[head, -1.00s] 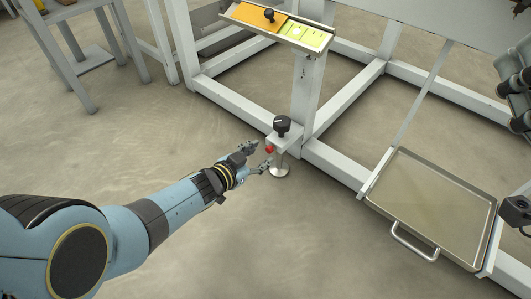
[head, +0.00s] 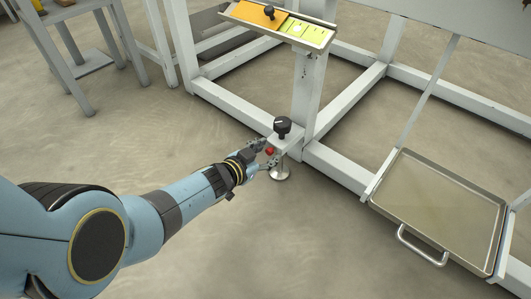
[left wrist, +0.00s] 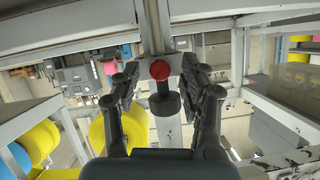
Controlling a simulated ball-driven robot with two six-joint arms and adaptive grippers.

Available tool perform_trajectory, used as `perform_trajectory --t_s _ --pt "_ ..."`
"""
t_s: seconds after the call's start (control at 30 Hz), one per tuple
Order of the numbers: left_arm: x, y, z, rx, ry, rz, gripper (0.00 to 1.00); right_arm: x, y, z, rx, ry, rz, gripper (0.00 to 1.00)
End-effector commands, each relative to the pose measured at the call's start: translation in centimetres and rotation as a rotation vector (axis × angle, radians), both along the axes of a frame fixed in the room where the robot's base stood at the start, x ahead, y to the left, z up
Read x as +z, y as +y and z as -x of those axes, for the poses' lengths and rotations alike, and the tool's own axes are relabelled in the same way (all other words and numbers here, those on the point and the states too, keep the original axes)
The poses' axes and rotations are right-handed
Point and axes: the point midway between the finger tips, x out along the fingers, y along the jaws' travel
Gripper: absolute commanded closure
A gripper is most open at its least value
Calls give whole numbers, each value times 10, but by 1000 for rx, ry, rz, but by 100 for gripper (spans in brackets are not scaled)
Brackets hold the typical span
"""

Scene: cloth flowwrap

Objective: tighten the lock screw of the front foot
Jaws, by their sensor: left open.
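The front foot (head: 279,174) is a round silver disc on a short stem under the corner of the white frame. A black knob (head: 282,126) stands on top of the bracket there. The red lock screw (head: 269,151) is on the bracket's near side, below the knob. My left gripper (head: 265,156) is open at the bracket, its fingers near the red screw. In the left wrist view the red screw head (left wrist: 160,70) shows between the two open fingers, with a visible gap on each side. The black knob (left wrist: 165,104) shows just below it. My right gripper is out of view.
A metal tray (head: 437,208) with a handle is at the right. A sloped shelf (head: 318,38) with orange and yellow-green panels is above the foot. Grey frame rails (head: 340,165) run beside the foot. The floor in front is clear.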

Motion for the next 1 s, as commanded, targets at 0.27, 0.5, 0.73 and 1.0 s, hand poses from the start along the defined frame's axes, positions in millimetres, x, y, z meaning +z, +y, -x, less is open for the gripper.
perform_trajectory --t_s 0.27,0.5,0.73,1.0 --pt "0 0 0 0 0 0 87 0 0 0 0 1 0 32" --pt "0 0 0 0 0 0 100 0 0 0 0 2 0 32" --pt "0 -1 1 0 -20 -28 100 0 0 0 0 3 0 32" --pt "-1 -3 2 1 -111 -152 100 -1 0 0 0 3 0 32"
